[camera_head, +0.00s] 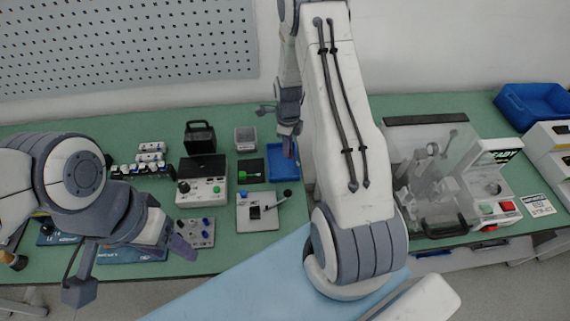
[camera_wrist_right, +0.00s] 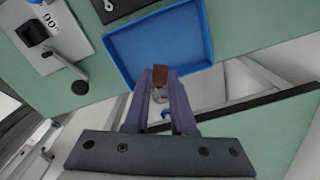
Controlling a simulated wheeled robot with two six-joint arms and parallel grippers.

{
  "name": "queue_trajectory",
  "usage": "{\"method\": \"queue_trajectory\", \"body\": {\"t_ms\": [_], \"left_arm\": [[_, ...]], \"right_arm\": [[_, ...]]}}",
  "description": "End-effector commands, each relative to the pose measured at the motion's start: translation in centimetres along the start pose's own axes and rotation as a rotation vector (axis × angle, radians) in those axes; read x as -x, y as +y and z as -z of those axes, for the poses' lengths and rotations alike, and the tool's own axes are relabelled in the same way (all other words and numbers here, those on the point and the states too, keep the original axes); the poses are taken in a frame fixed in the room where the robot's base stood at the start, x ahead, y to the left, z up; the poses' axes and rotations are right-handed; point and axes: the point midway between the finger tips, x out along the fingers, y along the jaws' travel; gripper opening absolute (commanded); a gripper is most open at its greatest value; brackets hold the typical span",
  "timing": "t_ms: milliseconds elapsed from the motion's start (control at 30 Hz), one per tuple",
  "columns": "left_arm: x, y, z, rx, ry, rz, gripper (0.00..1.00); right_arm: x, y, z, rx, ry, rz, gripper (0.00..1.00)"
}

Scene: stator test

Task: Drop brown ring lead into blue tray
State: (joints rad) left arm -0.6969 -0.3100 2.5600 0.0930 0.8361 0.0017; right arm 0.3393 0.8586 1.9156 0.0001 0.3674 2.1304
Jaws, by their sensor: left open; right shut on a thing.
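The brown ring lead (camera_wrist_right: 160,74) shows in the right wrist view as a small brown piece between the purple fingertips. My right gripper (camera_wrist_right: 159,92) is shut on it. In the head view my right gripper (camera_head: 289,146) hangs over the small blue tray (camera_head: 276,177) and partly hides it; the lead cannot be made out there. In the right wrist view the blue tray (camera_wrist_right: 118,42) lies just beyond the fingertips, with its floor bare where it shows. My left gripper (camera_head: 183,247) is open at the table's front left, apart from the tray.
A grey box with a black lever (camera_head: 262,210) stands just in front of the tray.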

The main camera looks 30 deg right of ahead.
Motion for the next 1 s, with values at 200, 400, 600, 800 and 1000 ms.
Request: {"method": "queue_trajectory", "body": {"t_ms": [200, 400, 600, 800, 1000], "left_arm": [[-1.9, -0.1, -0.1, -0.001, 0.0, 0.0, 0.58], [-1.8, -0.1, -0.1, -0.001, 0.0, 0.0, 0.58], [-1.8, -0.1, -0.1, -0.001, 0.0, 0.0, 0.58], [-1.8, -0.1, -0.1, -0.001, 0.0, 0.0, 0.58], [-2.0, -0.1, -0.1, -0.001, 0.0, 0.0, 0.58]], "right_arm": [[-2.4, 0.0, 0.0, 0.001, 0.0, 0.0, 0.0], [-2.4, 0.0, 0.0, 0.002, 0.0, 0.0, 0.0], [-2.4, 0.0, 0.0, 0.002, 0.0, 0.0, 0.58], [-2.4, 0.0, 0.0, 0.001, 0.0, 0.0, 0.58], [-1.7, -0.1, -0.1, 0.001, -0.002, 0.003, 0.58]]}}
